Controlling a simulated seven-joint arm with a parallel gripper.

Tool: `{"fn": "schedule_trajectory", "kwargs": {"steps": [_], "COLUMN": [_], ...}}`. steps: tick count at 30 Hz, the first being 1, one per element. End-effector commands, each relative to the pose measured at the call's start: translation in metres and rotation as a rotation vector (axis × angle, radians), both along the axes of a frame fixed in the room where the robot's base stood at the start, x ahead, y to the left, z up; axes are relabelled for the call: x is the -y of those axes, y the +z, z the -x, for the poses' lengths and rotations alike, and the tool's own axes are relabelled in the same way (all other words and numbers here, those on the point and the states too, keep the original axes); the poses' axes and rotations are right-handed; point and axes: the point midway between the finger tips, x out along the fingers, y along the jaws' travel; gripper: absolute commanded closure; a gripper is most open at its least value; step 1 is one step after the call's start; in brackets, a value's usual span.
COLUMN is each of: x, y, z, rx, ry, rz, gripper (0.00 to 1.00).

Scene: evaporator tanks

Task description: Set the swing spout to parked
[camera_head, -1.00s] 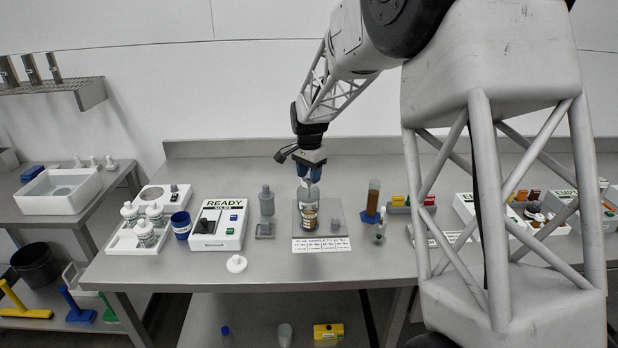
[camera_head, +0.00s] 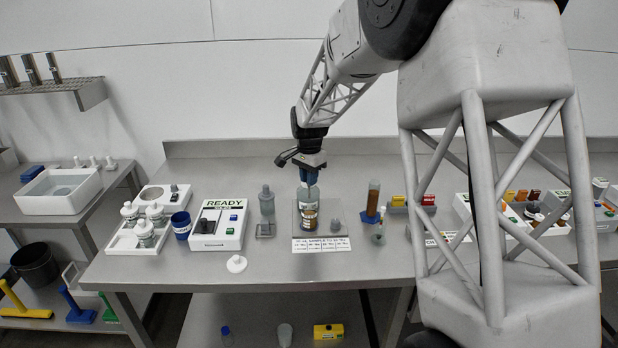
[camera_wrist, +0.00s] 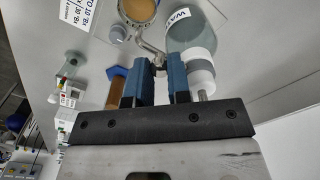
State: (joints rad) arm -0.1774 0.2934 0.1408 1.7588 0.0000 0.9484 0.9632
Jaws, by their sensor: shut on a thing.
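The swing spout (camera_wrist: 150,46) is a thin curved metal piece in the wrist view. It runs from between my fingertips up toward a round cup of amber liquid (camera_wrist: 139,10). My gripper (camera_wrist: 163,72) is shut on the spout's near end, with a blue finger on either side. In the head view my gripper (camera_head: 309,178) points down over a clear vessel (camera_head: 308,196), with the amber cup (camera_head: 308,219) in front. The spout is too small and too covered to make out there. A clear, white-banded vessel (camera_wrist: 192,38) is close to the right finger in the wrist view.
A labelled card (camera_head: 320,246) lies in front of the grey base plate (camera_head: 341,212). A grey bottle (camera_head: 266,202) and the READY unit (camera_head: 218,224) stand to the left. An amber tube on a blue foot (camera_head: 373,200) stands to the right. The front of the bench is mostly clear.

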Motion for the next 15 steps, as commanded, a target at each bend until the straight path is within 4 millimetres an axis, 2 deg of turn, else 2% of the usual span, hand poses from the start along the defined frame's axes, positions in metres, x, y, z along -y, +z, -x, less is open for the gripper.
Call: {"fn": "schedule_trajectory", "kwargs": {"steps": [8,15], "x": [0.0016,0.0069], "y": [-0.0003,-0.0003], "z": [0.0003,0.0], "rx": [-0.001,-0.001], "ry": [0.024,0.118], "rz": [0.0,0.0], "gripper": [1.0,1.0]}}
